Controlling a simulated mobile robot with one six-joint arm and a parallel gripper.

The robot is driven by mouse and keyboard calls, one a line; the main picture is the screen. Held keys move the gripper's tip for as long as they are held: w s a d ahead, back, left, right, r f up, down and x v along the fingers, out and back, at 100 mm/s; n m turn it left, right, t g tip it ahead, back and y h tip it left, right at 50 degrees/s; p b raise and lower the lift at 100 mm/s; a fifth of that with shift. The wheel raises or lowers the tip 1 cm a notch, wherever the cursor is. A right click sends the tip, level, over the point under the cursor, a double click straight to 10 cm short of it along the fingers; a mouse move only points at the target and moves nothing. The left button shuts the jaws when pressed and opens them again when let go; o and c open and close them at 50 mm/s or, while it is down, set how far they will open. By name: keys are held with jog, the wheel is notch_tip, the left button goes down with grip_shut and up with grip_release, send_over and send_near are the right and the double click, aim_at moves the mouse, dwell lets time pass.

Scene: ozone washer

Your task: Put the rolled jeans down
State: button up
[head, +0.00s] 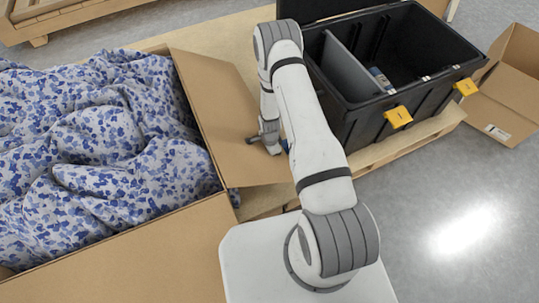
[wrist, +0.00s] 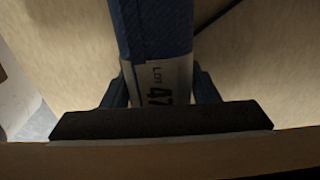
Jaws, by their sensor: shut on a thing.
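The rolled jeans (wrist: 158,32) are a dark blue denim roll with a white paper band (wrist: 160,82) reading "LOT 47", partly cut off. My gripper (wrist: 160,92) is shut on the roll at the band, one finger on each side. A beige surface lies beyond the roll; I cannot tell whether the roll touches it. In the head view my gripper (head: 266,139) is low beside the flap of the cardboard box, left of the black crate. My arm hides most of the roll there; only a small bit of blue shows.
A large cardboard box (head: 105,262) full of blue-and-white floral cloth (head: 95,150) stands left, its flap (head: 222,115) folded outward. A black crate (head: 365,140) with a divider and yellow latches stands on the wooden pallet (head: 400,138). An open carton (head: 512,85) is far right.

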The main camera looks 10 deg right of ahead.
jog(key=shift+f, duration=1.05)
jog(key=shift+f+b, duration=0.25)
jog(key=shift+b, duration=0.15)
jog(key=o, duration=1.2)
jog(key=shift+r, duration=0.1)
